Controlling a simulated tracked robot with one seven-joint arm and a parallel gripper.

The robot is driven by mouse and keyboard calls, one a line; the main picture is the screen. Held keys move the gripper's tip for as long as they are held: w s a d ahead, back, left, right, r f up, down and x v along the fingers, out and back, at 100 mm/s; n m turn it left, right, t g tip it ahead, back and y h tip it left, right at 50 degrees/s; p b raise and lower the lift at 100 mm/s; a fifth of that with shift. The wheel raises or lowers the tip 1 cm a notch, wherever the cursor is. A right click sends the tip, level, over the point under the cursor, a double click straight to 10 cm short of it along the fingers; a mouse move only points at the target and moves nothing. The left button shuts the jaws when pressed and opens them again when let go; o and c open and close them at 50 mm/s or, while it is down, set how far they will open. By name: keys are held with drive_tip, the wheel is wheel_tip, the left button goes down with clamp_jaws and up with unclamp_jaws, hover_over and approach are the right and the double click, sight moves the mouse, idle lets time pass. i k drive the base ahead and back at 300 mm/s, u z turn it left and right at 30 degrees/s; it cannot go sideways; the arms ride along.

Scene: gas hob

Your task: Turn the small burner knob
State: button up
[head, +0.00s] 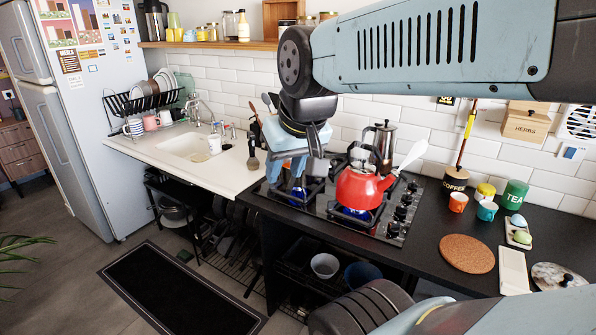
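The gas hob (330,215) is set into the black counter, with a column of several black knobs (400,213) along its right side. Which knob belongs to the small burner cannot be told from here. Blue flame shows under the red kettle (362,188) on the front right burner, and blue also shows at the front left burner (299,196). My gripper (297,180) is over the left part of the hob, pointing down, left of the kettle and well apart from the knobs.
Cups (458,201), a cork mat (467,254) and a green tea tin (515,194) are right of the hob. The sink (198,146) is left.

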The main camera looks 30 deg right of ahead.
sight(400, 211)
drive_tip(key=z, duration=1.25)
drive_tip(key=k, duration=0.9)
drive_tip(key=z, duration=0.2)
drive_tip(key=i, duration=1)
drive_tip(key=u, duration=0.05)
